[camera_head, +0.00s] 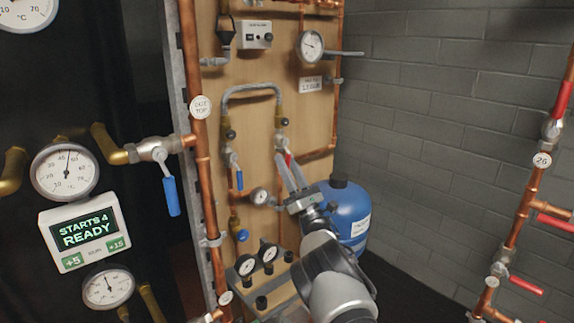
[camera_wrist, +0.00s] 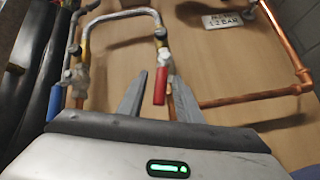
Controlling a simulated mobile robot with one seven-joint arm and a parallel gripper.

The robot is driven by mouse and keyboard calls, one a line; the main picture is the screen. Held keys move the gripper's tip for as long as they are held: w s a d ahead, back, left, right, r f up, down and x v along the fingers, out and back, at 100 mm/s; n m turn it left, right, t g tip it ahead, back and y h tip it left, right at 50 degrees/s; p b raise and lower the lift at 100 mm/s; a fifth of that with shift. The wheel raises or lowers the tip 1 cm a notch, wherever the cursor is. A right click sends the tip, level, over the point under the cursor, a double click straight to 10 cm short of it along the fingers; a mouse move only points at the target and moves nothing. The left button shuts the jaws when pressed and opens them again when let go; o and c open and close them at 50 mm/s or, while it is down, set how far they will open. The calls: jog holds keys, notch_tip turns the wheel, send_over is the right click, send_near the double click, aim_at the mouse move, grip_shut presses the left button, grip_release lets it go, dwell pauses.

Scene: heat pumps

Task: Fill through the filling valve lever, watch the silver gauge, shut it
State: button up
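A valve with a red lever (camera_head: 287,159) sits below the right leg of the grey hose loop (camera_head: 250,88); the lever hangs down. In the wrist view, the red lever (camera_wrist: 160,86) appears between the two fingers of my gripper (camera_wrist: 158,82). In the head view, my gripper (camera_head: 289,172) is open at the lever, its fingers partly covering it. I cannot tell whether a finger touches it. A silver-rimmed gauge (camera_head: 311,44) is at the top right of the wooden board, its needle pointing up and left. It is not in the wrist view.
A blue lever (camera_head: 239,180) hangs left of the red one. A blue tank (camera_head: 347,210) stands right, behind my arm. Copper pipes cross the board.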

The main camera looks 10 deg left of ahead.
jog(key=p+v, duration=0.2)
jog(key=v, duration=1.5)
jog(key=shift+f, duration=0.15)
jog(key=shift+d, duration=0.2)
